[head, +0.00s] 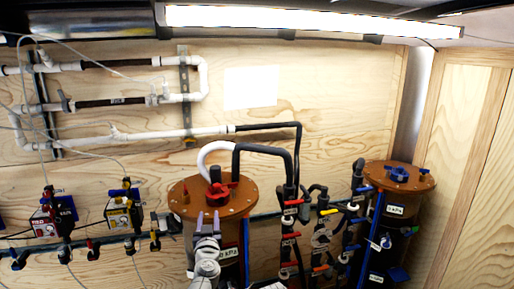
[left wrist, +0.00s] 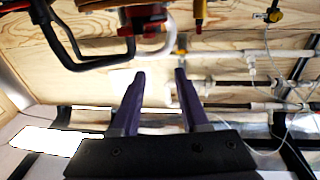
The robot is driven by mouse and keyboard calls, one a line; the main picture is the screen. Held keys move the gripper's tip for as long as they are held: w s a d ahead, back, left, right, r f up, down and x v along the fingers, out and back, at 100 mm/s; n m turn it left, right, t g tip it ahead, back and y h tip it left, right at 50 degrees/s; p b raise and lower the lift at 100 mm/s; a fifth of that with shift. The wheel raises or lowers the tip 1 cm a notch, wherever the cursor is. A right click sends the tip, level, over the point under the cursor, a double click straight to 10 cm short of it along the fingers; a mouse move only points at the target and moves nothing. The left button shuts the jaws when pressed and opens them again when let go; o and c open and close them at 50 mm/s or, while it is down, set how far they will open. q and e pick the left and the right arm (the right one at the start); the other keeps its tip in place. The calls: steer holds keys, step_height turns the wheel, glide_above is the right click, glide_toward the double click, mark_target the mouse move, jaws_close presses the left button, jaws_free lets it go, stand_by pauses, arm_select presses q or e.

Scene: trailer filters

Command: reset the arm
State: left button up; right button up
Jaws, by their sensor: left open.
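My left gripper (head: 208,217) stands upright in the lower middle of the head view, in front of the left brown filter tank (head: 238,193). Its two purple fingers point up and are apart, with nothing between them. In the left wrist view, the open fingers (left wrist: 160,74) show against the wooden wall and white pipes, which appear upside down. My right gripper is not in view.
A second tank (head: 410,178) with a blue cap stands at right. Pipes with coloured valve handles (head: 292,202) fill the space between the tanks. Small pumps (head: 122,208) sit at left. White pipes (head: 160,134) run along the wall, under a bright lamp (head: 310,20).

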arm_select(q)
steer(key=s+d+f+m+g+h, duration=0.1)
steer(key=d+f+m+g+h, duration=0.2)
steer(key=d+h, duration=0.35)
steer(key=s+d+f+m+g+h, duration=0.25)
steer(key=s+f+g, duration=0.35)
steer(key=f, duration=0.4)
steer(key=s+a+f+n+g+y, duration=0.25)
steer(key=s+a+f+g, duration=0.2)
steer(key=s, duration=0.35)
steer(key=s+a+f+n+g+y, duration=0.1)
steer(key=s+a+f+g+y, duration=0.3)
steer(key=s+a+f, duration=0.3)
steer(key=s+d+f+m+b, duration=0.1)
steer(key=s+d, duration=0.2)
steer(key=d, duration=0.3)
steer(key=s+d+f+m+g+y+b, duration=0.1)
steer(key=s+d+m+b, duration=0.1)
steer(key=d, duration=0.3)
steer(key=shift+s+d+m+b, duration=0.3)
steer(key=shift+s+d, duration=0.1)
steer(key=shift+s, duration=0.5)
